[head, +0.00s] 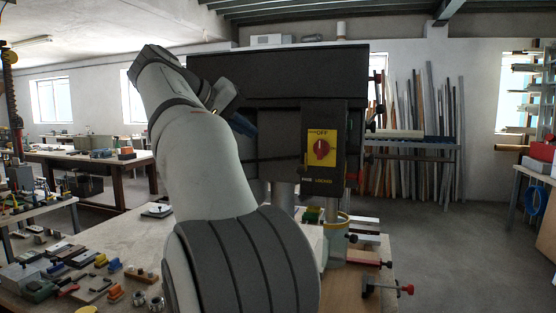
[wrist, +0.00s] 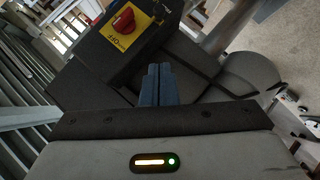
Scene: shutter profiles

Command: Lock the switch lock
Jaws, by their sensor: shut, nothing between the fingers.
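The switch is a red rotary knob (head: 321,150) on a yellow plate (head: 322,134) marked OFF, on the dark front of a machine. In the wrist view the red knob (wrist: 124,20) lies at the top, left of my fingertips. My gripper (wrist: 159,70) has its blue fingers together with nothing between them. In the head view my gripper (head: 246,127) is left of the plate, apart from the knob, partly hidden by my arm.
The dark machine housing (head: 275,78) fills the middle. A workbench (head: 125,238) with several small tools and parts lies at lower left. A clamp with a red handle (head: 388,289) sticks out at lower right. Long profiles (head: 430,125) lean on the back wall. Open floor lies to the right.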

